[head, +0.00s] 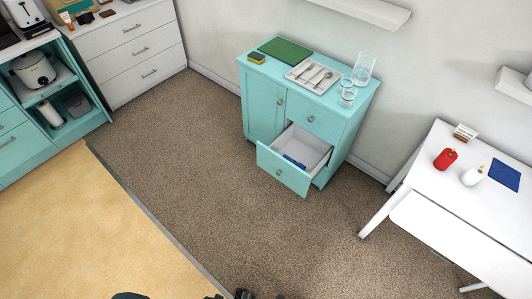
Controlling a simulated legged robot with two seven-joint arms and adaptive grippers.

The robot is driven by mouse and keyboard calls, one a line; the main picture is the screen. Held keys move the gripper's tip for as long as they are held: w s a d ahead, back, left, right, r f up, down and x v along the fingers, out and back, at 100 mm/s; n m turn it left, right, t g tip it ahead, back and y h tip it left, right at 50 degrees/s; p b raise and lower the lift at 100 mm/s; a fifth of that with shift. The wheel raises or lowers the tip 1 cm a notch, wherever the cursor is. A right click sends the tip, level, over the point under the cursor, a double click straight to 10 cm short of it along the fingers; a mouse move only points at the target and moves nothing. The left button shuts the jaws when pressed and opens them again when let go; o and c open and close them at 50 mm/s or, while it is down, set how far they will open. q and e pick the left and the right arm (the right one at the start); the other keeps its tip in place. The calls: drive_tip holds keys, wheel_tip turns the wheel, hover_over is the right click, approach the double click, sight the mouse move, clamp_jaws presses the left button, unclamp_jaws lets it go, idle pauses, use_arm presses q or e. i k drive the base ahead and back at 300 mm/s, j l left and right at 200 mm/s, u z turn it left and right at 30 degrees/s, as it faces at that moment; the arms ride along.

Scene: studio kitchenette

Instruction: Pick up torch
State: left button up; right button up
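A small blue object (294,161) lies in the open lower drawer (306,146) of the turquoise cabinet (262,103). It may be the torch, but it is too small to tell. No other thing here is clearly a torch. Dark parts of mine show at the bottom edge of the head view, cut off by the frame. I cannot tell which of them belong to a gripper, or whether either gripper is open or shut. They are well apart from the cabinet.
The cabinet top holds a green board (286,50), a cutlery tray (314,76) and glasses (363,68). Carpet (200,150) before the cabinet is clear. White drawers (130,55) stand back left.

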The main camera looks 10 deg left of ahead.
sight(300, 165)
drive_tip(key=i+l, duration=0.15)
drive_tip(key=i, duration=0.35)
drive_tip(key=i+l+z, duration=0.1)
drive_tip(key=i, duration=0.4)
drive_tip(key=l, duration=0.1)
